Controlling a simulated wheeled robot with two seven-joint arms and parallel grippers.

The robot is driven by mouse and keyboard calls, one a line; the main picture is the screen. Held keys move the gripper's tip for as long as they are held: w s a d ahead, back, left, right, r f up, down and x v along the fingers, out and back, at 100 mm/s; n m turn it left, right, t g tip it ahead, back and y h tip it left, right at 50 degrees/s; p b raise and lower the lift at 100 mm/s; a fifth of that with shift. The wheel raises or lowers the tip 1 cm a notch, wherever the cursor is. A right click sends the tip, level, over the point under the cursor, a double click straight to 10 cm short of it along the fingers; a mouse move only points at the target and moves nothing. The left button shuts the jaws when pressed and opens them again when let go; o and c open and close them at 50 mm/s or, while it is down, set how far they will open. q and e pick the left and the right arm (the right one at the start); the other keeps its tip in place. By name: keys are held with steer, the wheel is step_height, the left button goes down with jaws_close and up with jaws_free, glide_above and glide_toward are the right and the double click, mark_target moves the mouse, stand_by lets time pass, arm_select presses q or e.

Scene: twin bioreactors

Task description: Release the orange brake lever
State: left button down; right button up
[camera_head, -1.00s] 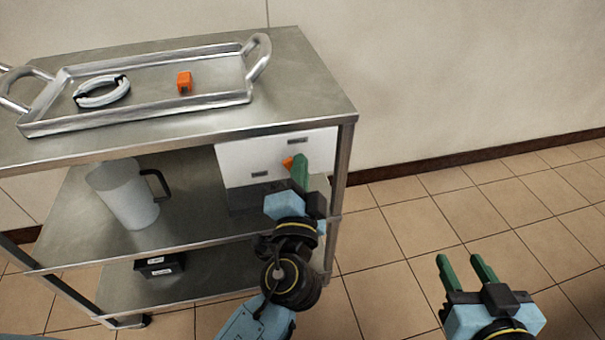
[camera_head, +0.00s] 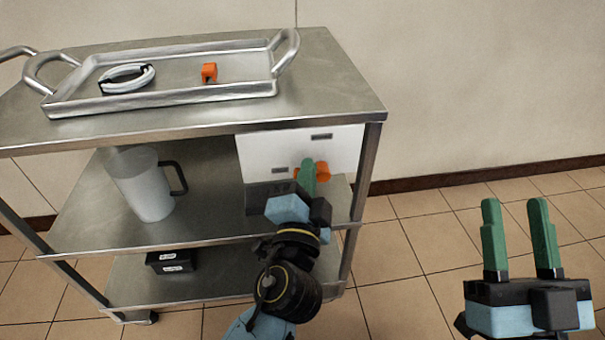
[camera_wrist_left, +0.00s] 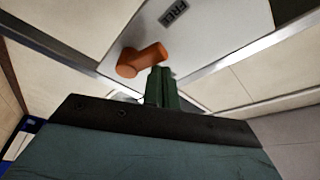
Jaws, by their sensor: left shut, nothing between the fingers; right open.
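The orange brake lever (camera_head: 322,173) sits on a white panel (camera_head: 345,150) under the cart's top shelf, partly hidden behind my left gripper in the head view. In the left wrist view the lever (camera_wrist_left: 143,60) shows as a short orange bar, tilted, beside a label reading "FREE" on the panel. My left gripper (camera_head: 309,165) is shut and empty, its green fingertips right at the lever. Whether they touch it I cannot tell. My right gripper (camera_head: 516,205) is open and empty, over the floor to the right of the cart.
The steel cart's top (camera_head: 335,85) carries a metal tray (camera_head: 170,100) with a white ring (camera_head: 127,80) and an orange piece (camera_head: 209,72). A jug (camera_head: 145,185) stands on the middle shelf and a black box (camera_head: 171,261) on the bottom one. The tiled floor at right is clear.

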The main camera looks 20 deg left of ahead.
arm_select(q)
steer(key=shift+s+a+f, duration=0.1)
steer(key=shift+a+f, duration=0.05)
steer(key=shift+f, duration=0.2)
steer(key=shift+a+f+b, duration=0.1)
steer(key=shift+f+b, duration=0.2)
steer(key=shift+b, duration=0.35)
arm_select(e)
steer(key=shift+s+r+t+y, duration=0.5)
steer(key=shift+s+r+t, duration=0.1)
steer(key=shift+t, duration=0.4)
arm_select(q)
steer(key=shift+s, duration=0.1)
